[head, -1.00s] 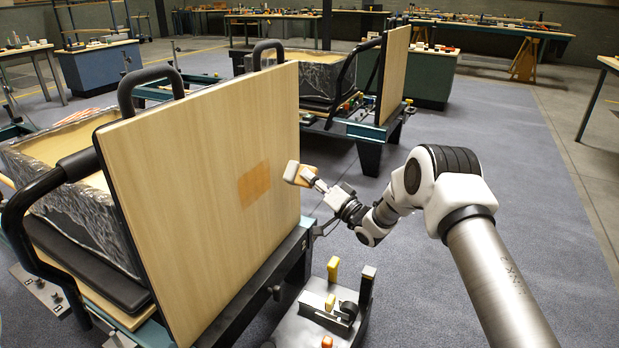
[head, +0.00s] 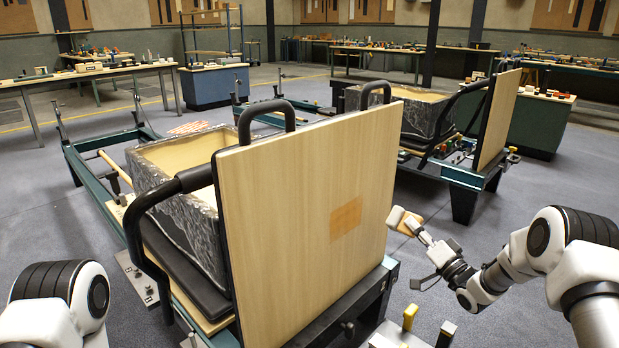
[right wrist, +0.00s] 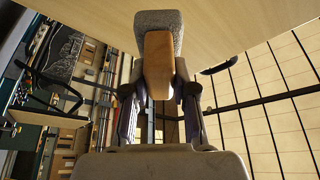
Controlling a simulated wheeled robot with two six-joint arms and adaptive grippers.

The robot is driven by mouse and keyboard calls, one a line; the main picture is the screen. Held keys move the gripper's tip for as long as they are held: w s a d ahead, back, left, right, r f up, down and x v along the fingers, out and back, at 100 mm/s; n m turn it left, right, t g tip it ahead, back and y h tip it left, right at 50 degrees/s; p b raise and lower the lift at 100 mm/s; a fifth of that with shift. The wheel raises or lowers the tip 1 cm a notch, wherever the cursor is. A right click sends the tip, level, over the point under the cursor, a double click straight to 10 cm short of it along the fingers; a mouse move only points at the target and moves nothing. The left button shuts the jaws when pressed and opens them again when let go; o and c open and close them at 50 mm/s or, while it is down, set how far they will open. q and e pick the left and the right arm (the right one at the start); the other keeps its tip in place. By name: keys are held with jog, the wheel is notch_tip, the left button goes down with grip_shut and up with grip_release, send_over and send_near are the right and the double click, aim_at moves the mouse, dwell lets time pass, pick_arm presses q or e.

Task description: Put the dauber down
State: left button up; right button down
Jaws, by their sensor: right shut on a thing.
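The dauber (head: 398,217) has a pale grey pad and a tan wooden handle. My right gripper (head: 424,236) is shut on it and holds it in the air by the right edge of the upright wooden board (head: 290,190). In the right wrist view the dauber's wooden handle (right wrist: 158,65) sits between the fingers of the right gripper (right wrist: 160,92), with the grey pad beyond it, close to the board surface. A darker orange-tan patch (head: 346,217) marks the board, left of the dauber. My left gripper is out of view; only part of that arm shows.
A foil-wrapped box (head: 175,180) sits behind the board on the reformer frame. A cart with a yellow-handled item (head: 410,317) stands below the dauber, cut off by the frame. A second reformer (head: 465,185) stands behind. Open floor lies between it and my right arm.

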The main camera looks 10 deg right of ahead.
jog(key=s+a+f+n+g+y, duration=0.3)
jog(key=s+a+f+y, duration=0.35)
jog(key=s, duration=0.65)
jog(key=s+a+r+n+g+y, duration=0.1)
jog(key=s+a+n+g+y, duration=0.1)
jog(key=s+a, duration=0.45)
jog(key=s+a+r+n+g+y, duration=0.1)
jog(key=s+a+n+g, duration=0.2)
jog(key=s, duration=0.6)
notch_tip(320, 180, up, 22)
jog(key=m+p, duration=0.1)
jog(key=p, duration=2.7)
jog(key=shift+w+a+t+p, duration=0.3)
jog(key=shift+w+a+p, duration=0.05)
jog(key=shift+a, duration=0.1)
jog(key=shift+f, duration=0.15)
jog(key=shift+m, duration=0.4)
